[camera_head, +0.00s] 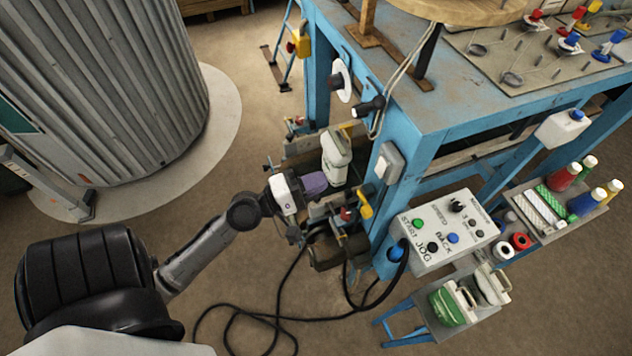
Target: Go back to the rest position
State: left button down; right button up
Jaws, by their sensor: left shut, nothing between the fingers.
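My left arm reaches in from the lower left. Its gripper (315,183), with a white body and purple at the front, is beside the lower left side of the blue machine frame (402,128). The gripper is shut, with nothing seen held in it. A white and green bottle-like container (337,155) stands just beyond the fingertips; I cannot tell whether they touch. Machine parts partly crowd the fingers. My right gripper is not in view.
A control box (443,230) with buttons juts out right of the gripper. Black cables (270,318) lie on the floor below it. A large corrugated cylinder (110,85) stands at the upper left. Open floor (235,150) lies between cylinder and machine.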

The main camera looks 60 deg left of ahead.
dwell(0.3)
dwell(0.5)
pick_arm(q)
jog(key=s+d+f+m+g+y, duration=0.1)
jog(key=s+d+f+m+g, duration=0.1)
jog(key=s+f+m+g, duration=0.35)
jog(key=s+d+f+m+g+y, duration=0.2)
jog(key=f+m+g, duration=0.5)
jog(key=f+m, duration=0.25)
jog(key=s+d+r+m+g+y+p, duration=0.1)
jog(key=s+d+r+m+g+p, duration=0.1)
jog(key=s+d+p, duration=0.5)
jog(key=shift+s+r+g+p, duration=0.4)
jog(key=shift+s+r+g, duration=0.05)
jog(key=shift+r, duration=0.8)
